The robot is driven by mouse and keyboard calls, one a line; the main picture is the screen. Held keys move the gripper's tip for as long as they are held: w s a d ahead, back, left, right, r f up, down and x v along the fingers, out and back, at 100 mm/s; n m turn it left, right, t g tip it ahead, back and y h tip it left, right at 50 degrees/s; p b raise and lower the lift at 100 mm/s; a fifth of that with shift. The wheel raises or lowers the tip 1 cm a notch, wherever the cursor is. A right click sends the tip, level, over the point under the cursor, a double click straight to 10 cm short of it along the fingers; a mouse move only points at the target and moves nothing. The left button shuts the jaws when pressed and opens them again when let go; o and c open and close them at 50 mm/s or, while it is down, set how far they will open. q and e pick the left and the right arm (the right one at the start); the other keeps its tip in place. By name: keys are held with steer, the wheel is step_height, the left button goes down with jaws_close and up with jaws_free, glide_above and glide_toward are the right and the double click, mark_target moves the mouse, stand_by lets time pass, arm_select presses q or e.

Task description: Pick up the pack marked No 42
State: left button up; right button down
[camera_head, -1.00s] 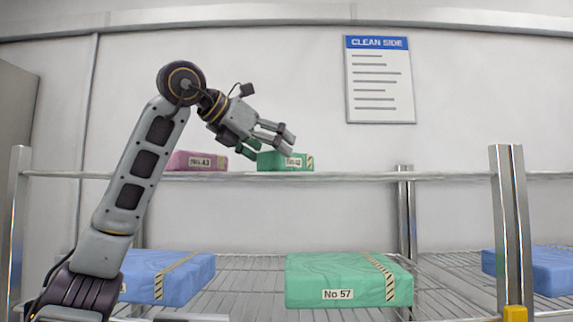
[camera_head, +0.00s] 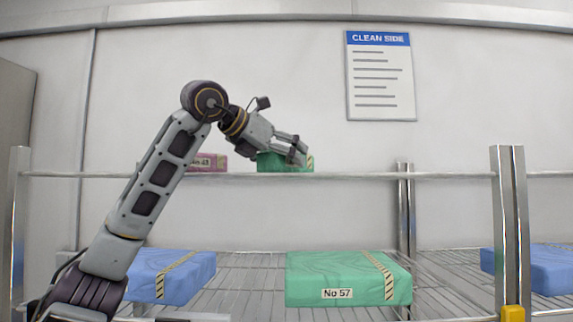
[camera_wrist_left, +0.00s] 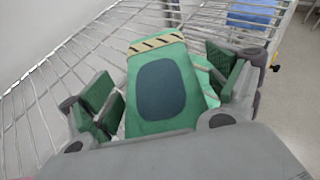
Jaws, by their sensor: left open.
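A green pack (camera_head: 267,163) with a striped band sits on the upper shelf. My left gripper covers its label now; in the earlier head view that label is too blurred to read surely. My left gripper (camera_head: 295,152) reaches down to this pack from the upper left. In the left wrist view the green pack (camera_wrist_left: 186,82), with a dark oval patch on top, lies between the open fingers of my left gripper (camera_wrist_left: 160,84). I cannot tell whether the fingers touch its sides. My right gripper is not in view.
A pink pack (camera_head: 212,163) stands left of it on the upper shelf. On the lower shelf are a green pack marked No 57 (camera_head: 340,275), a blue pack (camera_head: 175,275) and another blue pack (camera_head: 545,268). A metal post (camera_head: 510,220) stands at the right.

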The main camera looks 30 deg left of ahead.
arm_select(q)
steer(key=c, duration=0.9)
steer(key=shift+r, duration=0.1)
steer(key=shift+c, duration=0.5)
steer(key=shift+r, duration=0.1)
steer(key=shift+r+p, duration=0.4)
steer(key=shift+r, duration=4.45)
steer(key=shift+c, duration=0.6)
